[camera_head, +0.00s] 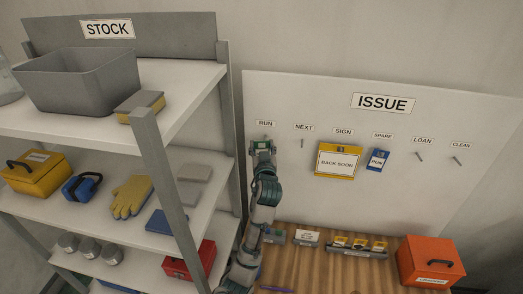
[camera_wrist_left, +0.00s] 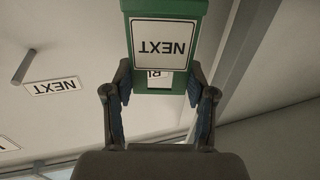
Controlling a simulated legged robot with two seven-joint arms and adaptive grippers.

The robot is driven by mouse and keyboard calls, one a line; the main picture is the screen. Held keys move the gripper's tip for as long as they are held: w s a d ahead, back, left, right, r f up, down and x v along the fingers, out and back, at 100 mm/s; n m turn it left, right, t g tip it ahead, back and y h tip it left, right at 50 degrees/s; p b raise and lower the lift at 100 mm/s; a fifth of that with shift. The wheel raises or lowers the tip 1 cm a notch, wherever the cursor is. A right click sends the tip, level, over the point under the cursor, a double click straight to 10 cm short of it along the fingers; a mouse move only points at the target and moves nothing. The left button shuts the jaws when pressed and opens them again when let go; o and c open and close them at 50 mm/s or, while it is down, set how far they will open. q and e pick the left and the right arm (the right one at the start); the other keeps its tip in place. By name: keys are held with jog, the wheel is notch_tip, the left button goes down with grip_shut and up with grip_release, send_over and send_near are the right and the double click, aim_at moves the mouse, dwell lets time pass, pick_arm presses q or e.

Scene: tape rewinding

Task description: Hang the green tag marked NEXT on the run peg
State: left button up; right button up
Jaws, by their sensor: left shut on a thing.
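The green tag marked NEXT (camera_wrist_left: 165,45) is between the fingers of my left gripper (camera_wrist_left: 160,84), which is shut on it. In the wrist view the tag appears upside down. In the head view my left gripper (camera_head: 262,152) is raised to the white ISSUE board, just below the RUN label (camera_head: 265,123), with a bit of green showing at its tip. The run peg is mostly hidden by the gripper and tag; I cannot tell whether the tag touches it. Part of the RUN label (camera_wrist_left: 154,78) shows in the wrist view. My right gripper is not in view.
The NEXT peg (camera_head: 302,143) is bare. A yellow BACK SOON tag (camera_head: 338,161) and a blue RUN tag (camera_head: 377,159) hang to the right; the LOAN peg (camera_head: 419,156) and CLEAN peg (camera_head: 457,161) are bare. The STOCK shelf post (camera_head: 168,185) stands left of my arm.

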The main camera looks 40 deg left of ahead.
aim_at(264, 137)
pick_arm(q)
jog(key=shift+w+a+f, duration=0.1)
jog(key=shift+w+a, duration=0.35)
jog(key=shift+w, duration=0.3)
jog(key=shift+w+a+f, duration=0.1)
jog(key=shift+w+a, duration=0.35)
jog(key=shift+w, duration=0.3)
jog(key=shift+w+a+f+b, duration=0.25)
jog(key=shift+w+f+b, duration=0.05)
jog(key=shift+w, duration=0.25)
jog(key=shift+f, duration=0.1)
jog(key=o, duration=0.9)
jog(key=shift+w+a+f, duration=0.1)
jog(key=shift+w, duration=0.1)
